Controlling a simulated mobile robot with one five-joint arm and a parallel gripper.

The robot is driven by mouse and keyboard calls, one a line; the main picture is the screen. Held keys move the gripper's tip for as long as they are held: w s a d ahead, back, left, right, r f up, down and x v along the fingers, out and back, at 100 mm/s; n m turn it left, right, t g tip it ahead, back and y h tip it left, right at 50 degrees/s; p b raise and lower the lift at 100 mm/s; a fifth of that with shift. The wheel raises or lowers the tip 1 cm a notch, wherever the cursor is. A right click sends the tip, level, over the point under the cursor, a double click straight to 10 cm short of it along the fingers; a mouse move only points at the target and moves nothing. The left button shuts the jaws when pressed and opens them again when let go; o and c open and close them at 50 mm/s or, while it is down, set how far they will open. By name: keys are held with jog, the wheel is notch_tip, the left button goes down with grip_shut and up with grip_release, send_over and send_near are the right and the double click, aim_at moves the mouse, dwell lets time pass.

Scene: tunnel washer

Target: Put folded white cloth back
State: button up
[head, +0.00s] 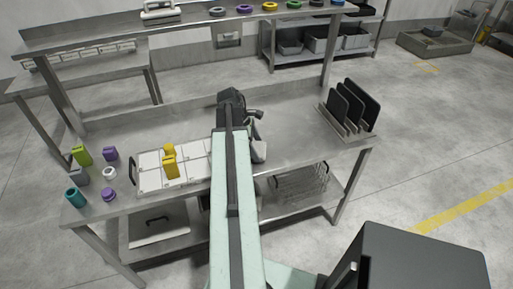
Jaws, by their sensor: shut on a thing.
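My arm reaches over the steel table, and its dark wrist (232,100) is above the middle of the tabletop. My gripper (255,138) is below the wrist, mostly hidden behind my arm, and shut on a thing. A small pale patch beside the arm looks like the folded white cloth (259,152), though its folds and outline are too small and covered to make out. I cannot tell whether it touches the table.
A white sectioned tray (149,173) with yellow blocks (171,168) lies left of my arm. Several coloured blocks and rings stand at the table's left end. A rack of black panels (352,108) stands at the right. The tabletop (292,135) between arm and rack is clear. An upper shelf (180,27) runs behind.

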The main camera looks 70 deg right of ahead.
jog(key=o, duration=0.9)
jog(key=shift+f, duration=0.1)
jog(key=p+v, duration=1.1)
jog(key=v, duration=0.1)
jog(key=shift+w, duration=0.1)
